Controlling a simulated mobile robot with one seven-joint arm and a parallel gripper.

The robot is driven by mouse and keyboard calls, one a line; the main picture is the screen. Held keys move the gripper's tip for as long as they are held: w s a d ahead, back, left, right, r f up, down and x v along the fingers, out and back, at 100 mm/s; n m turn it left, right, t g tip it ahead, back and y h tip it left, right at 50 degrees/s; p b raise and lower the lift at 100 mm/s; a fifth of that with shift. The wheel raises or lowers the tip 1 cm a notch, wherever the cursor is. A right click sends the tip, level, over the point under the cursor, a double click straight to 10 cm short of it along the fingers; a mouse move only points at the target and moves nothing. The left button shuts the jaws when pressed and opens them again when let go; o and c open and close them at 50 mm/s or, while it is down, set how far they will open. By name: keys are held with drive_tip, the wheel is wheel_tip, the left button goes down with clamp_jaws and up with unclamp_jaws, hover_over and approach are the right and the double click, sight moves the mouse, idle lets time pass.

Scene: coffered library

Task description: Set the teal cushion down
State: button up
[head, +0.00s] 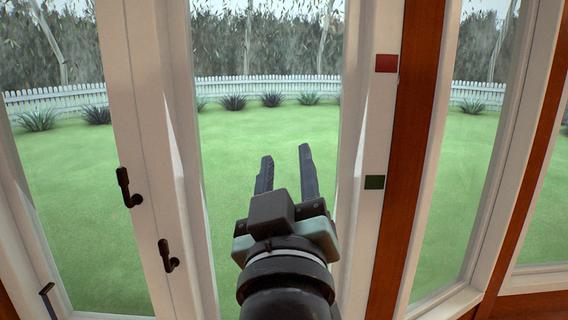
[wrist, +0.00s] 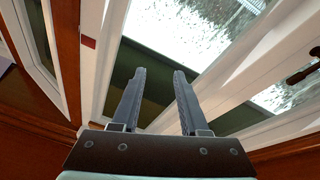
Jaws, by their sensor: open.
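My gripper (head: 286,166) is open and empty, raised in front of a tall window in the head view. In the wrist view my gripper (wrist: 160,75) also shows its two fingers apart with nothing between them. No teal cushion shows in either view.
White-framed windows (head: 372,120) with wooden posts (head: 403,150) stand close ahead. Dark handles (head: 128,188) stick out from the frames at the left. A red square (head: 386,63) and a dark green square (head: 374,182) are on the frame at the right. A lawn lies outside.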

drive_tip(key=s+r+m+t, duration=0.4)
drive_tip(key=s+r+t, duration=0.2)
drive_tip(key=s+r, duration=0.6)
drive_tip(key=shift+a+r, duration=0.15)
drive_tip(key=shift+r, duration=0.7)
